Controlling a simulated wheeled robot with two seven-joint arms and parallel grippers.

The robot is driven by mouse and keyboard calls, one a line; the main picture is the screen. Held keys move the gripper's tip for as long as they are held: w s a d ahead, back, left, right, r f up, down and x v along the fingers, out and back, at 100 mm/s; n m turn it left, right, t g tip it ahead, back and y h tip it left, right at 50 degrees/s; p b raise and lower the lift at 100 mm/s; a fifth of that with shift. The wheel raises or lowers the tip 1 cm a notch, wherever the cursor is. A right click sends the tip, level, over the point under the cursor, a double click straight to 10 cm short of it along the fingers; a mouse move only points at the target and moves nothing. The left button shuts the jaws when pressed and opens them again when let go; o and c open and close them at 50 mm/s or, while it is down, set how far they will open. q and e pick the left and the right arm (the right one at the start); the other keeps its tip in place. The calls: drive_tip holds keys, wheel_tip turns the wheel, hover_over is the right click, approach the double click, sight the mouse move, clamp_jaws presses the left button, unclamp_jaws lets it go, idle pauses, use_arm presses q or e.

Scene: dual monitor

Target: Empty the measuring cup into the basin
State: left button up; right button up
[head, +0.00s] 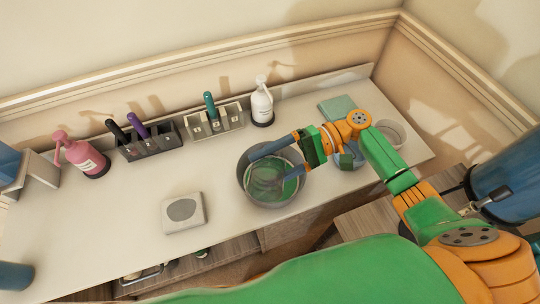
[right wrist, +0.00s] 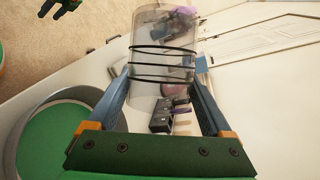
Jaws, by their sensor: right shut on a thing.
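The basin (head: 244,188) is a round grey bowl on the counter with green inside it. Its rim (right wrist: 97,93) and the green inside also show at the left of the right wrist view. My right gripper (head: 277,160) is over the basin, shut on the clear measuring cup (right wrist: 163,60). The cup has dark bands around it and sits between the two blue fingers. It looks clear in the wrist view, and I see no green in it there. Its exact tilt is hard to tell. A small dark and green part, apparently my left gripper (right wrist: 60,8), shows at the wrist view's top left.
A white square device (head: 184,213) lies left of the basin. Pink (head: 80,153) and white (head: 262,106) pump bottles and two holders (head: 150,145) (head: 215,122) stand at the back. A pale bowl (head: 390,134) is at right. The counter's middle left is clear.

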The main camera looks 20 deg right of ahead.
drive_tip(key=n+p, duration=0.1)
drive_tip(key=n+t+h+p, duration=0.1)
drive_tip(key=n, duration=0.1)
drive_tip(key=shift+s+a+f+t+h+p, duration=0.15)
drive_tip(key=shift+s+f+t+h+p, duration=0.2)
drive_tip(key=shift+t+h+p, duration=0.05)
drive_tip(key=f+n+t+h, duration=0.1)
drive_tip(key=n, duration=0.1)
drive_tip(key=s+f+n+t+h, duration=0.1)
drive_tip(key=t, duration=0.1)
drive_tip(key=shift+a+f+n+p, duration=0.15)
drive_tip(key=shift+n+p, duration=0.25)
drive_tip(key=f+n+t+b, duration=0.1)
drive_tip(key=n+t+b, duration=0.1)
drive_tip(key=f+n+t+h+b, duration=0.1)
drive_tip(key=n+t+b, duration=0.1)
drive_tip(key=f+n+t+h+b, duration=0.1)
drive_tip(key=n+t+b, duration=0.1)
drive_tip(key=shift+s+a+f+t, duration=0.25)
drive_tip(key=shift+s+t, duration=0.05)
drive_tip(key=shift+s, duration=0.1)
drive_tip(key=shift+r, duration=0.25)
